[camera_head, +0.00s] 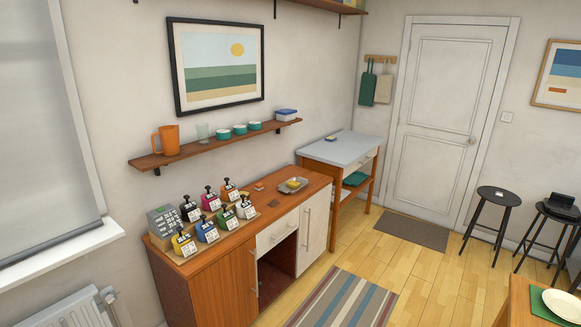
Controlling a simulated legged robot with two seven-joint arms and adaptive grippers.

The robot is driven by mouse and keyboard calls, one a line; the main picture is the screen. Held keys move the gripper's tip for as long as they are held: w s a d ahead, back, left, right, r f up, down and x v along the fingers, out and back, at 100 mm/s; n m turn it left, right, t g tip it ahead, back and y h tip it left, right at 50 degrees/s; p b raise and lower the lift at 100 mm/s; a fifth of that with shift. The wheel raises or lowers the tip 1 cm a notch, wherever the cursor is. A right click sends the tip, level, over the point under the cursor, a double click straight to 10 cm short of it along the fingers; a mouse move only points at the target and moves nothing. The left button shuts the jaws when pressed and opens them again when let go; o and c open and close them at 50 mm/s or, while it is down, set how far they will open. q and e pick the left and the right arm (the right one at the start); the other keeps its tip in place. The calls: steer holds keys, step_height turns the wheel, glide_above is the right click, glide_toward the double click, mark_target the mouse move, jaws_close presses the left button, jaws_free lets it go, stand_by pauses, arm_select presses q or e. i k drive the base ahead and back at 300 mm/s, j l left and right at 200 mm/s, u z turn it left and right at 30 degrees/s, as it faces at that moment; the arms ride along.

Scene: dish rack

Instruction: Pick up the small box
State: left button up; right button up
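I cannot tell for sure which thing is the small box. A small white box-like container with a blue lid (286,113) stands at the right end of the wall shelf. A small flat brown thing (259,187) lies on the wooden cabinet top, and a darker square one (275,203) lies nearer its front edge. A small blue and yellowish thing (331,138) lies on the pale side table. Each is too small to make out well. Neither of my grippers is in view.
The wooden cabinet (210,285) carries several pump bottles (208,231) and a metal tray (293,186) with a yellow thing. The wall shelf (215,144) holds an orange jug (167,140). Black stools (497,197) and a table corner (521,301) stand right. Floor around the striped rug (343,300) is clear.

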mark_target(292, 184)
steer(key=i+z, duration=0.2)
steer(key=i, duration=0.3)
steer(key=i+z, duration=0.15)
steer(key=i, duration=0.3)
steer(key=i+j+z, duration=0.2)
steer(key=i, duration=0.3)
steer(key=i+j+z, duration=0.2)
steer(key=i, duration=0.25)
